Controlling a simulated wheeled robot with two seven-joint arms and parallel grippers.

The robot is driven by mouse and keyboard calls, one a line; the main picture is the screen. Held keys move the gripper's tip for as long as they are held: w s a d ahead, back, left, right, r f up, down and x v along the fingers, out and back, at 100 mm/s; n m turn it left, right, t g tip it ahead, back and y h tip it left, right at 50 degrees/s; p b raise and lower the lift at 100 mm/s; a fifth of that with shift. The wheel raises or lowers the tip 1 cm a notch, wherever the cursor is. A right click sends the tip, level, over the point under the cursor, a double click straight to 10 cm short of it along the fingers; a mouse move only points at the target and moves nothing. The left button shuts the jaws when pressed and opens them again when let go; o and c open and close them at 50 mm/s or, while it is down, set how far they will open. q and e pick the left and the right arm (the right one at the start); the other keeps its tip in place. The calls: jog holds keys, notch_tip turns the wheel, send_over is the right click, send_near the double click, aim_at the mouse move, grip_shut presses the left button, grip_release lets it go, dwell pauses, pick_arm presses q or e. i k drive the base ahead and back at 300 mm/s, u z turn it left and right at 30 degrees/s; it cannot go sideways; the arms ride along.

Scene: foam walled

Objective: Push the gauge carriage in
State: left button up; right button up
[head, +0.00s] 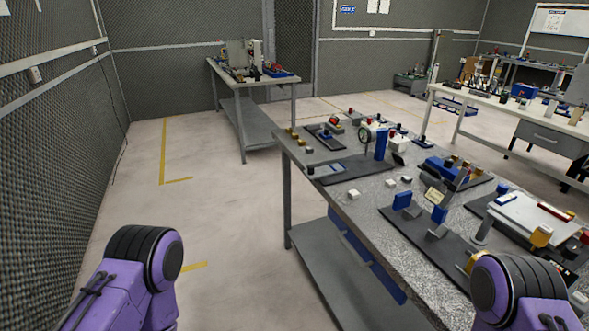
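A round dial gauge (365,135) with a pale face and dark rim stands on the near workbench (378,188), beside a blue upright block (381,145). A dark flat base plate (350,168) lies in front of them. I cannot tell which part is the sliding carriage or how far in it sits. Only my purple arm links show, at the lower left and lower right. Both grippers are out of view, so their state is hidden.
The bench also carries several fixtures, including a dark plate with blue blocks (403,200) and a white board (527,215) at right. A second bench (226,80) stands at the back, another table (508,112) at right. The floor left of the near bench is clear.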

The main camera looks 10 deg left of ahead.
aim_at(312, 173)
jog(key=u, duration=1.25)
jog(key=i, duration=0.7)
jog(key=z, duration=1.3)
